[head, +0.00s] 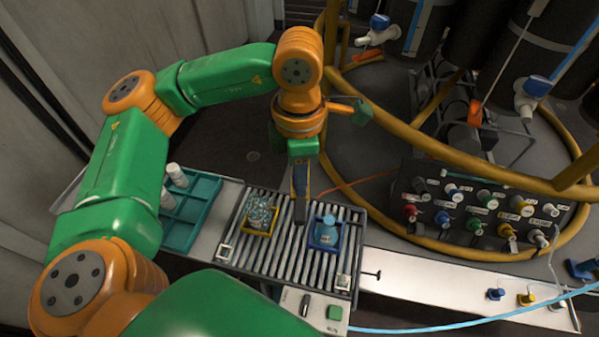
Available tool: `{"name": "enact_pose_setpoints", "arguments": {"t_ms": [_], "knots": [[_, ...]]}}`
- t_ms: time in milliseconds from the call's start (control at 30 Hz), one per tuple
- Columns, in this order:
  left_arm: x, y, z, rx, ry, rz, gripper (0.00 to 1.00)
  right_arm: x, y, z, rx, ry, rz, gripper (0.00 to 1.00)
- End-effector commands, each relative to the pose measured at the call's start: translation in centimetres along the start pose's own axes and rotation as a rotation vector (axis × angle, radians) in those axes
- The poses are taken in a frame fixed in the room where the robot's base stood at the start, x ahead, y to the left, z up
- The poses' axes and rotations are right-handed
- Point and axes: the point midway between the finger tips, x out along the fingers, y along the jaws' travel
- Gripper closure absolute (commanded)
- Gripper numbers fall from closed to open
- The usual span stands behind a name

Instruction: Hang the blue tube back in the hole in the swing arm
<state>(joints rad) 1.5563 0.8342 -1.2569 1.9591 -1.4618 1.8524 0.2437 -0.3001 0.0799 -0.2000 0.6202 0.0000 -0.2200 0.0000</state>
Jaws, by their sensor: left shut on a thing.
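My left gripper (300,205) points down over the roller bed, between the two small trays. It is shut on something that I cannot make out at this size. A light blue tube (470,320) runs across the lower right, from near the green button out to the right edge. I see no contact between this stretch of it and my gripper. I cannot clearly pick out the swing arm or its hole. My right gripper is not in view.
The roller bed (287,262) carries a yellow tray (272,232) with a clear container and a blue tray (312,245) with a blue bottle (326,229). A teal rack (204,214) with white bottles stands left. The round yellow frame (345,105) and connector panel (480,212) stand right.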

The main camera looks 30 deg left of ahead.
Motion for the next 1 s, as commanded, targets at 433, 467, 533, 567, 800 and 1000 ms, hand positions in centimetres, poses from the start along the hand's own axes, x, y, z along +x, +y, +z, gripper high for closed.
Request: {"name": "enact_pose_setpoints", "arguments": {"t_ms": [433, 467, 533, 567, 800, 1000], "knots": [[0.64, 0.0, -0.03, 0.0, 0.001, 0.0, 1.0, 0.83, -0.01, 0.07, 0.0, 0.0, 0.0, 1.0], [0.67, 0.0, -0.03, 0.0, 0.001, 0.0, 1.0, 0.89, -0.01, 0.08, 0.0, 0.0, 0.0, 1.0], [0.54, 0.0, -0.03, 0.0, 0.001, 0.0, 0.6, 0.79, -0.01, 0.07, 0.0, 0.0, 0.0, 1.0], [0.52, 0.0, -0.03, 0.0, 0.001, 0.0, 0.52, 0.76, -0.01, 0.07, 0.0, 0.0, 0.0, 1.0], [0.52, -0.01, -0.03, 0.0, 0.001, -0.001, 0.33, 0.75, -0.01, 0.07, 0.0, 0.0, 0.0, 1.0], [0.52, -0.01, -0.02, 0.0, 0.001, -0.001, 0.17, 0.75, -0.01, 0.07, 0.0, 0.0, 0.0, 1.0]]}}
